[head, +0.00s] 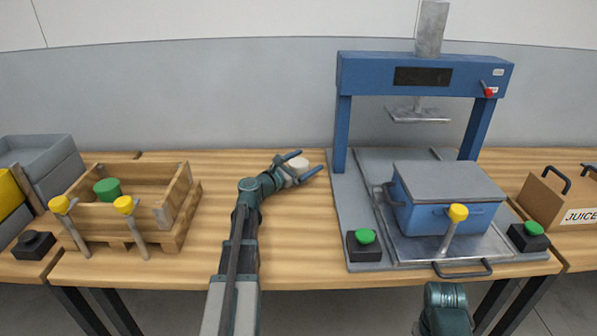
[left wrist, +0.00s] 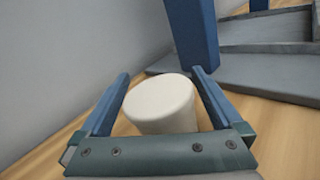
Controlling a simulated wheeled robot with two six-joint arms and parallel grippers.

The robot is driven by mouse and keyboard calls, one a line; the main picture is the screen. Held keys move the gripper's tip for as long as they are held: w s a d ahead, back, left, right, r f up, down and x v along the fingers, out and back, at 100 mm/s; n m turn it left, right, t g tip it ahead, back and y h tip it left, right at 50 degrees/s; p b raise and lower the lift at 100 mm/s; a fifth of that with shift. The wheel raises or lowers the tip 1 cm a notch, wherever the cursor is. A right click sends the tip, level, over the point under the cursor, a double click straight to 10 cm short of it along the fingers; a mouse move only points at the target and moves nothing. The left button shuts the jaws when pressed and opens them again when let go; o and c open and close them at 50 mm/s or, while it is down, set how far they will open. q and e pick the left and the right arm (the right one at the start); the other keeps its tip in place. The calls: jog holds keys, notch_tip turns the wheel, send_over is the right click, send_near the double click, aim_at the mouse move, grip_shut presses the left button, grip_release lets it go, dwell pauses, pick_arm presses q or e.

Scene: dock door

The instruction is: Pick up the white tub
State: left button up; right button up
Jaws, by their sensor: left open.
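The white tub (head: 298,165) stands on the wooden table, left of the blue press. It also shows in the left wrist view (left wrist: 160,104) as a plain white cylinder with a flat top. My left gripper (head: 306,163) is open, with one blue finger on each side of the tub. In the left wrist view, the fingers (left wrist: 164,75) show a gap to the tub on the right; whether the left finger touches it I cannot tell. The tub's lower part is hidden by the gripper's palm. Part of my right arm (head: 446,308) shows at the bottom; its fingers are not visible.
A blue press (head: 343,135) stands just right of the tub, with a grey-lidded blue box (head: 450,213) on its plate. A wooden crate (head: 180,215) with a green object is at left. A cardboard JUICE box (head: 548,200) is at right. The table between crate and gripper is clear.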

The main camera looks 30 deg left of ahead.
pick_arm(q)
jog(key=shift+c, duration=0.2)
jog(key=c, duration=1.3)
jog(key=shift+r, duration=0.1)
jog(key=shift+r+p, duration=0.95)
jog(key=shift+p, duration=0.05)
notch_tip(320, 180, up, 2)
jog(key=shift+r+p, duration=0.1)
jog(key=shift+p, duration=0.95)
jog(key=s+d, duration=0.3)
jog(key=s, duration=1.2)
jog(key=shift+s+d+r+p, duration=0.2)
jog(key=shift+s+r+p, duration=0.2)
jog(key=shift+p, duration=0.05)
